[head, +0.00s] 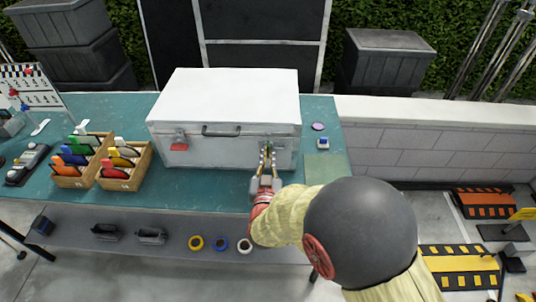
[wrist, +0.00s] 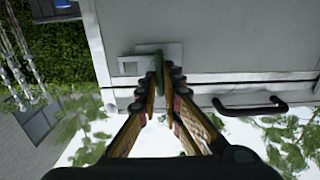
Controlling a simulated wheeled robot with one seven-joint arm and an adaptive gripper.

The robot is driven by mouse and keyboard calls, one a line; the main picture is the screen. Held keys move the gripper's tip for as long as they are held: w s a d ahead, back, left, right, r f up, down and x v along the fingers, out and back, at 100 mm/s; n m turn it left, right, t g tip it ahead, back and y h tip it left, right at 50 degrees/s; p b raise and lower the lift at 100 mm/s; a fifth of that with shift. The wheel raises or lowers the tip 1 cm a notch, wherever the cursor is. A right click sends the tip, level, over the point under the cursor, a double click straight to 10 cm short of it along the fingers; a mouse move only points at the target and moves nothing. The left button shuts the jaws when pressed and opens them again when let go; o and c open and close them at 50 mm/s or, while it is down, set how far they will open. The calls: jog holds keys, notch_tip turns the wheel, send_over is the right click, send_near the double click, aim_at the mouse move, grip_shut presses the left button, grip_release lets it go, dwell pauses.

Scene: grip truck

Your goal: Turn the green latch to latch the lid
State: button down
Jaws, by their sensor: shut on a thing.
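A white case (head: 225,105) with a closed lid stands on the teal table. A red latch (head: 179,146) is on its front at the left. The green latch is at the front right, mostly hidden behind my gripper (head: 266,160) in the head view. In the wrist view, the green latch (wrist: 158,65) shows between the fingertips of my gripper (wrist: 160,85), in front of a pale metal plate (wrist: 133,66). The fingers are shut on it. The latch's exact turn is hard to tell.
A dark handle (head: 221,131) sticks out from the case front between the latches. Two wooden boxes (head: 124,180) of coloured items stand left of the case. A small device (head: 323,144) lies to its right. Rolls of tape (head: 220,244) lie on the lower shelf.

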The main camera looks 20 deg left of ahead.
jog(key=shift+n, duration=0.3)
jog(key=shift+s+a+f+n+p, duration=0.1)
jog(key=shift+n+p, duration=1.15)
jog(key=shift+n, duration=1.6)
jog(key=shift+w+a+f+n+p, duration=0.1)
jog(key=shift+n+p, duration=1.15)
jog(key=shift+n, duration=1.65)
jog(key=shift+s+a+f+n+p, duration=0.1)
jog(key=shift+n+p, duration=1.15)
jog(key=shift+n, duration=1.6)
jog(key=c, duration=2)
grip_release()
jog(key=shift+o, duration=0.2)
